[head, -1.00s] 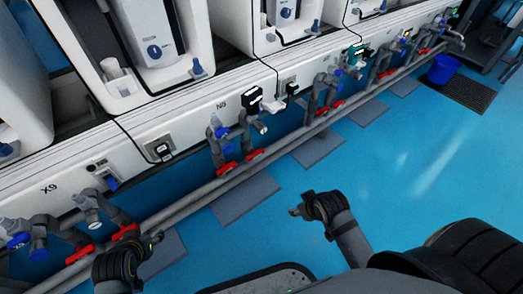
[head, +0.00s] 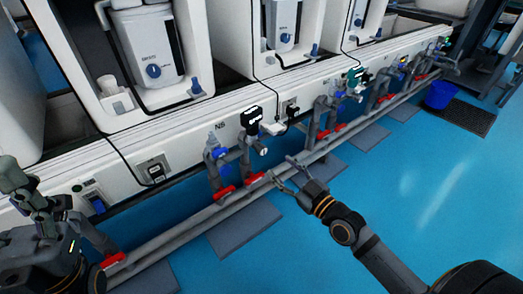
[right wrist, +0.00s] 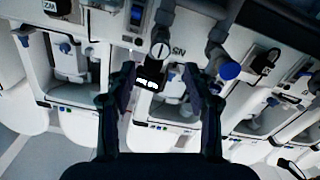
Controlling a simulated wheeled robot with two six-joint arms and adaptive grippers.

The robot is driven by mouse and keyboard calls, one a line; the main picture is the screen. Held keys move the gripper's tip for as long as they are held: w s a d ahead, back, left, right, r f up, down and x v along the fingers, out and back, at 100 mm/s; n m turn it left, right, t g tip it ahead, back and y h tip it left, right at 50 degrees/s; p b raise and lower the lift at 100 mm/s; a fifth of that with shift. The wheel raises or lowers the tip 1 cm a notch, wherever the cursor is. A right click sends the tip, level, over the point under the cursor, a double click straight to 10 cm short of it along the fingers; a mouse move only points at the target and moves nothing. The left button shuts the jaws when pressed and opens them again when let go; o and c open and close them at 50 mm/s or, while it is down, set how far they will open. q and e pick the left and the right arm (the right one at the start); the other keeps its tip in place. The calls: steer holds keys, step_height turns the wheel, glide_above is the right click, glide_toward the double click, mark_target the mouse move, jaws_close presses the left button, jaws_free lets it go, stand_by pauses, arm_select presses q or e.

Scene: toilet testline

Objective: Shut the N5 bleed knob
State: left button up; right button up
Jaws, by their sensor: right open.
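The N5 label (head: 219,126) is on the white panel. Near it are a black boxy device (head: 251,120) and a small round pale-faced knob (head: 264,151) below it on grey piping. A blue knob (head: 219,152) is on the left pipe. In the right wrist view, upside down, the round knob (right wrist: 160,52) with a dark slot mark shows between the fingers, above the black device (right wrist: 150,78). My right gripper (head: 283,170) is open and empty, just right of and below the knob, apart from it. My left gripper (head: 28,190) is at the far left, its jaws unclear.
Red handles (head: 222,192) sit on the lower pipes. A long grey pipe (head: 190,222) runs along the bench front. Neighbouring stations with similar piping stand to the right. A blue bucket (head: 440,95) is at the far right.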

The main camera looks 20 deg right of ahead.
mark_target(264, 153)
steer(key=b+x, duration=0.4)
steer(key=x, duration=0.5)
steer(key=shift+w+f, duration=0.15)
steer(key=shift+w, duration=0.1)
steer(key=shift+w+a, duration=0.25)
steer(key=shift+w, duration=0.2)
steer(key=shift+c, duration=0.4)
jaws_close()
